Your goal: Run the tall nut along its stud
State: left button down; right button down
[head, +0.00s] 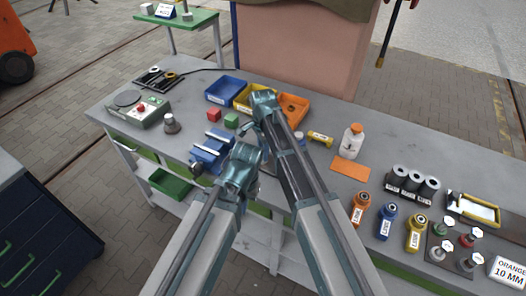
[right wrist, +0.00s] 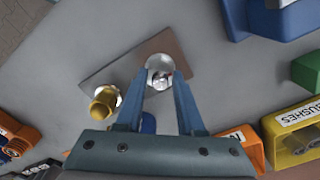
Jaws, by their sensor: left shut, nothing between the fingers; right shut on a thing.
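In the right wrist view a brown plate (right wrist: 122,74) lies on the grey bench. Two upright fittings stand on it. One is a silver round piece (right wrist: 160,66), seen from above between my right fingertips. The other is brass-coloured (right wrist: 104,101), left of my fingers, with a silver part beside it. My right gripper (right wrist: 161,77) is shut on the silver piece; I cannot tell clearly whether it is the tall nut. In the head view my right gripper (head: 258,120) reaches down over the bench, and the plate is hidden by my arms. My left gripper (head: 246,152) is shut and empty, just below it.
Blue (head: 224,90), yellow (head: 244,98) and orange (head: 293,109) bins stand behind my grippers. Red (head: 214,115) and green (head: 231,120) blocks and a blue vise-like fixture (head: 209,150) are to the left. A white bottle (head: 352,141) and an orange mat (head: 350,170) are to the right.

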jog(key=shift+w, duration=0.1)
jog(key=c, duration=0.5)
grip_release()
jog(key=shift+r, duration=0.1)
notch_tip(320, 180, up, 14)
jog(key=p, duration=1.3)
jog(key=shift+p, duration=0.4)
